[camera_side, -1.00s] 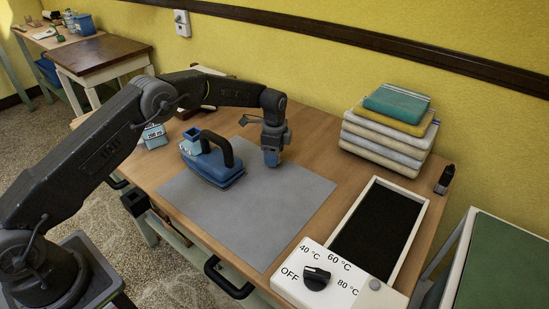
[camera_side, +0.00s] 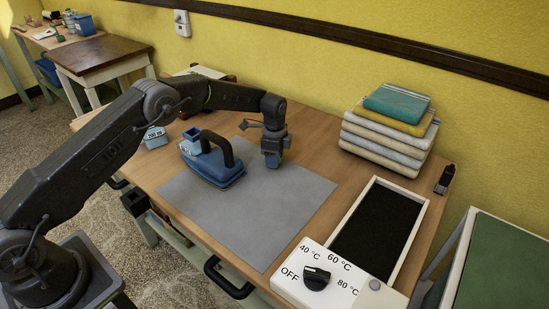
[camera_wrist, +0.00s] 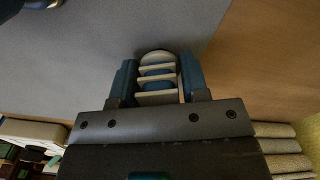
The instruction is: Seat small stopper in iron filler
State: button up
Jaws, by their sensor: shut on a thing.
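The blue iron (camera_side: 212,166) stands on the grey mat, with a dark arched handle. A light-blue square filler opening (camera_side: 191,136) rises at its left end. My gripper (camera_side: 272,162) is to the right of the iron, above the mat, pointing down. In the wrist view my gripper (camera_wrist: 157,82) is shut on a pale, ribbed piece with blue between the ribs, apparently the small stopper (camera_wrist: 156,57). The stopper is hardly visible in the side view, hidden by the jaws. A dark edge, perhaps the iron (camera_wrist: 40,4), shows at the wrist view's top left.
The grey mat (camera_side: 250,230) is clear in front of the iron. A blue-and-white labelled box (camera_side: 154,138) stands behind left. Folded cloths (camera_side: 385,145) are stacked at right. A black-floored tray (camera_side: 414,238) and a dial panel (camera_side: 290,275) lie at front right.

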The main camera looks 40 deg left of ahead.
jog(key=shift+r, duration=0.2)
dwell(0.3)
jog(key=shift+r, duration=2.3)
jog(key=shift+r, duration=0.1)
